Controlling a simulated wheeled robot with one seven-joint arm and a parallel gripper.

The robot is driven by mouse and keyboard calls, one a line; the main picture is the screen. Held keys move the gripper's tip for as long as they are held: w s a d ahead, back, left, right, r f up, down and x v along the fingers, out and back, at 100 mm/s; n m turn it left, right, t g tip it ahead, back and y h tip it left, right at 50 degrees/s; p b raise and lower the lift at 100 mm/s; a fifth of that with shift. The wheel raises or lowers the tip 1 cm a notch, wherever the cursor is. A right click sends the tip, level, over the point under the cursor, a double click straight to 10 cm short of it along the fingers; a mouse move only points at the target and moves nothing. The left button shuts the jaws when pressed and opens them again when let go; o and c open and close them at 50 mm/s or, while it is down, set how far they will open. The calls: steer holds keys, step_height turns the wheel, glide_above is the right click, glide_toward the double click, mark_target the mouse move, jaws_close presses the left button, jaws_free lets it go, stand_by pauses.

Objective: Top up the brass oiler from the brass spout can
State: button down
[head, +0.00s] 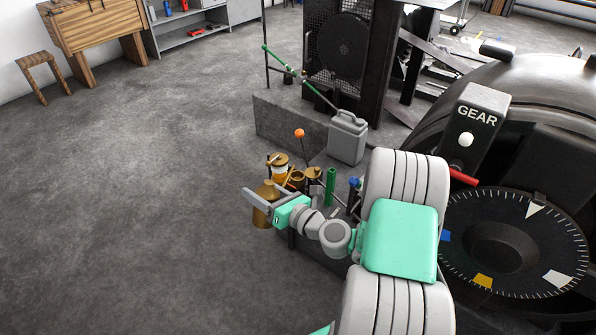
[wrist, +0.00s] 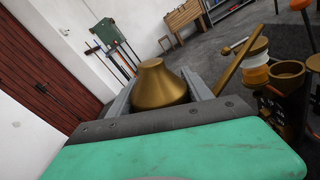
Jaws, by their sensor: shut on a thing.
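My gripper (head: 262,198) is shut on the brass spout can (head: 262,214), whose conical body shows between the fingers in the wrist view (wrist: 160,84). A slanting brass bar (wrist: 234,66) right of the can looks like its spout; where it joins the can is hidden. The room looks rolled in the wrist view, so I cannot tell how far the can is tilted. Just right of it stands a brass-capped vessel with an amber and white body (head: 280,168), likely the brass oiler; it also shows in the wrist view (wrist: 256,72). The spout and oiler look close; contact is unclear.
An open brass cup (wrist: 287,74) stands beside the oiler. An orange ball on a rod (head: 299,133), a green cylinder (head: 331,187) and a grey jerrycan (head: 347,137) are close by. The large GEAR machine (head: 482,115) fills the right. Open floor lies left.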

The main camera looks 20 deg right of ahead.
steer(key=w+d+f+m+h+b, duration=0.2)
steer(key=w+f+b, duration=0.1)
steer(key=w+f, duration=0.4)
steer(key=shift+w+d+f+t, duration=0.15)
steer(key=shift+d+f+t, duration=0.15)
steer(key=shift+t, duration=0.1)
stand_by(2.6)
steer(key=shift+r+m+p, duration=0.7)
steer(key=shift+r+p, duration=0.15)
steer(key=shift+p, duration=0.95)
stand_by(2.5)
